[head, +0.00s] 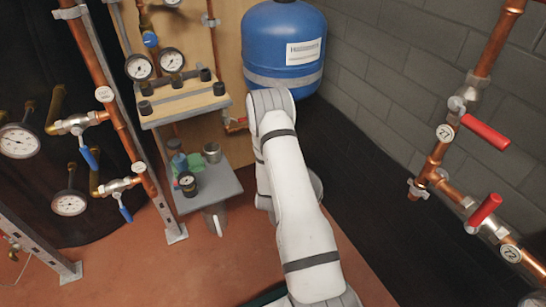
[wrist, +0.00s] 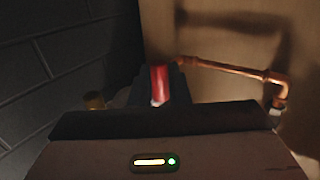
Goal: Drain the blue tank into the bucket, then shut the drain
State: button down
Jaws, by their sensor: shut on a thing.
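The blue tank (head: 284,42) stands upright in the back corner in the head view, with a white label and a grey band. In the wrist view my gripper (wrist: 158,88) is shut on a red handle (wrist: 160,78), which stands out between the dark fingers. A copper pipe (wrist: 230,68) runs from near the handle to an elbow on the right. In the head view my arm hides the gripper and the handle. I cannot pick out the bucket for sure; a grey rounded shape shows partly behind my arm.
Left of my arm are a wooden shelf (head: 185,106) and a lower grey shelf (head: 208,190) with small items. Copper pipes with red-handled valves (head: 485,132) stand at the right. Brick wall (head: 395,85) lies behind.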

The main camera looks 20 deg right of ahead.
jog(key=shift+d+r+p, duration=0.1)
jog(key=shift+r+p, duration=0.1)
jog(key=shift+p, duration=0.3)
jog(key=s+r+n+g+y+p, duration=0.1)
jog(key=g+p, duration=0.3)
jog(key=p, duration=0.4)
jog(key=s+r+n+g+y+p, duration=0.1)
jog(key=n+g+p, duration=0.2)
jog(key=p, duration=0.6)
jog(key=s+r+n+g+p, duration=0.1)
jog(key=s+r+g+p, duration=0.1)
jog(key=g+p, duration=0.4)
jog(key=shift+d+n+y+p, duration=0.2)
jog(key=shift+n+y+p, duration=0.2)
jog(key=shift+p, duration=0.8)
jog(key=shift+f+g+p, duration=0.1)
jog(key=shift+g+p, duration=0.2)
jog(key=shift+p, duration=0.15)
jog(key=c, duration=1.5)
grip_release()
jog(key=shift+a+f, duration=0.1)
notch_tip(320, 180, up, 10)
jog(key=shift+r+p, duration=0.1)
jog(key=shift+p, duration=0.9)
jog(key=shift+o, duration=0.2)
